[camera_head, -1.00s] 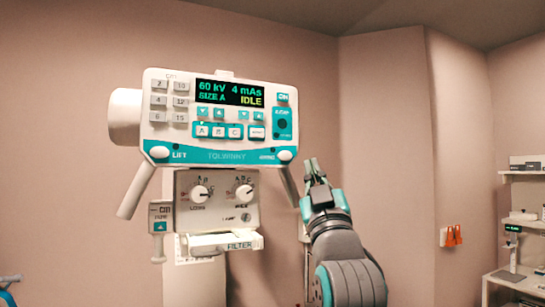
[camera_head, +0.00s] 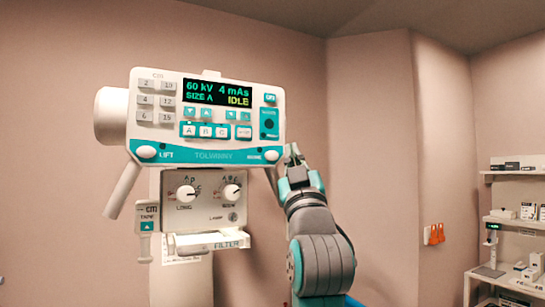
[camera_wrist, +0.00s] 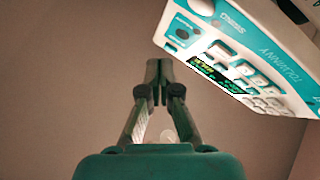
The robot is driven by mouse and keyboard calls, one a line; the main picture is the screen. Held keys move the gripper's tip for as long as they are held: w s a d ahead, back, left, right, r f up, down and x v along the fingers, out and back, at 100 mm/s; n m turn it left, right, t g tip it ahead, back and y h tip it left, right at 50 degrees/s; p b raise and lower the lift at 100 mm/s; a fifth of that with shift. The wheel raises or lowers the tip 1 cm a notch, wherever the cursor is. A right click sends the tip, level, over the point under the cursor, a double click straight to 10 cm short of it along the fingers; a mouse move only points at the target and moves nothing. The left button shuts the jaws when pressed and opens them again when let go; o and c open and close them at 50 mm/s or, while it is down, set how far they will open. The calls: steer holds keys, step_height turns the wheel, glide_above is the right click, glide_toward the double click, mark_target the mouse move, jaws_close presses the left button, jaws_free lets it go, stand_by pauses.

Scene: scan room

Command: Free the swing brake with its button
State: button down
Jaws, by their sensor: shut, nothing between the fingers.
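The white and teal control panel (camera_head: 208,156) of the tube head shows IDLE on its display (camera_head: 215,92). A white oval button (camera_head: 271,155) sits at its lower right corner, beside a small label that is hard to read. A matching button (camera_head: 146,152) marked LIFT is at the lower left. My gripper (camera_head: 293,152) is shut and empty, just right of the panel's lower right corner, pointing up. In the wrist view its fingertips (camera_wrist: 159,88) meet in front of bare wall. The panel (camera_wrist: 265,50) is at upper right there, and the right-hand button (camera_wrist: 202,6) shows at the top edge, apart from the fingers.
Below the panel are a collimator box (camera_head: 205,199) with two knobs, a tape holder (camera_head: 147,224) and a filter tray (camera_head: 208,241). A slanted handle (camera_head: 123,190) hangs at the left. Shelves (camera_head: 500,272) with small items stand far right.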

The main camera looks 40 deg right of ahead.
mark_target(278, 157)
steer(key=shift+w+d, duration=0.3)
steer(key=shift+w, duration=0.65)
steer(key=shift+w+d, duration=0.25)
steer(key=shift+w, duration=0.75)
steer(key=shift+w+d, duration=0.3)
steer(key=shift+w, duration=0.65)
steer(key=shift+w, duration=0.15)
steer(key=shift+w+d, duration=0.1)
steer(key=shift+w, duration=0.15)
steer(key=shift+w+d, duration=0.1)
steer(key=shift+w, duration=0.25)
steer(key=shift+s, duration=0.15)
steer(key=shift+s+a, duration=0.2)
steer(key=shift+s, duration=0.45)
steer(key=shift+s, duration=0.1)
steer(key=s, duration=0.2)
steer(key=s+a, duration=0.1)
steer(key=s, duration=0.1)
steer(key=shift+s+a, duration=0.2)
steer(key=shift+s, duration=0.1)
